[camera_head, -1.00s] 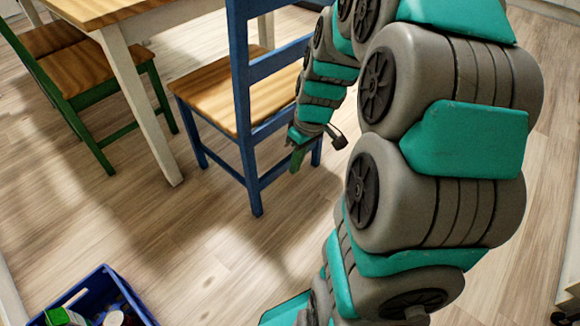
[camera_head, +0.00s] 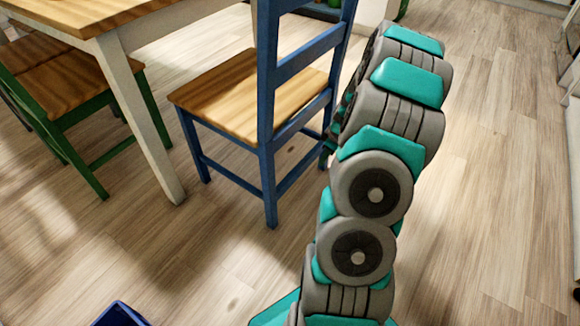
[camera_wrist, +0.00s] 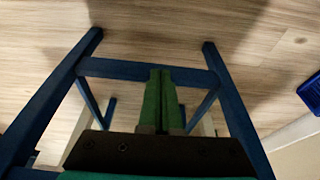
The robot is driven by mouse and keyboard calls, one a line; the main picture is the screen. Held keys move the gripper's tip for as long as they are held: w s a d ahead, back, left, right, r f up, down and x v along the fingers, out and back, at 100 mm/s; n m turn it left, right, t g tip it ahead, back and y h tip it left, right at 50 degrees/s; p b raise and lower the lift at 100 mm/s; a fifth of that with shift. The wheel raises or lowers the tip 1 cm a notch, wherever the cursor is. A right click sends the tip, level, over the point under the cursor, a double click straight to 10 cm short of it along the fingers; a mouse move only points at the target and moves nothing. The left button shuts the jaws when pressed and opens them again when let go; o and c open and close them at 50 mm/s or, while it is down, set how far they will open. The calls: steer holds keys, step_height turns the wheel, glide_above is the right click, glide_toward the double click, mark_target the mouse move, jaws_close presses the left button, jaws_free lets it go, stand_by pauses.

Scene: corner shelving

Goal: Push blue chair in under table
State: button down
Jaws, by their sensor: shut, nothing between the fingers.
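The blue chair (camera_head: 267,130) has a wooden seat and stands upright on the floor, to the right of the table's white leg (camera_head: 140,120). The wooden tabletop (camera_head: 85,14) is at the upper left; the seat appears mostly outside it. My arm stands right of the chair in the head view, and my gripper is largely hidden there. In the wrist view my gripper (camera_wrist: 161,76) shows two green fingers pressed together, empty, pointing between the blue chair's legs (camera_wrist: 232,95). The fingertips overlap a blue crossbar (camera_wrist: 115,69); I cannot tell whether they touch it.
A green chair (camera_head: 75,85) with a wooden seat stands left of the white table leg. A blue crate (camera_head: 120,315) is at the bottom edge; it also shows in the wrist view (camera_wrist: 312,92). The wooden floor on the right is clear.

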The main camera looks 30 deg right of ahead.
steer(key=w+a+f, duration=0.2)
steer(key=w+f, duration=0.4)
steer(key=f, duration=0.3)
steer(key=shift+w+a+f+b, duration=0.2)
steer(key=shift+a+f+b, duration=0.1)
steer(key=w+a+b, duration=0.1)
steer(key=w+a, duration=0.3)
steer(key=w, duration=0.7)
steer(key=w+a+b, duration=0.1)
steer(key=w+a, duration=0.4)
steer(key=w, duration=0.6)
steer(key=shift+w+a, duration=0.2)
steer(key=shift+w, duration=0.15)
steer(key=shift+s, duration=0.1)
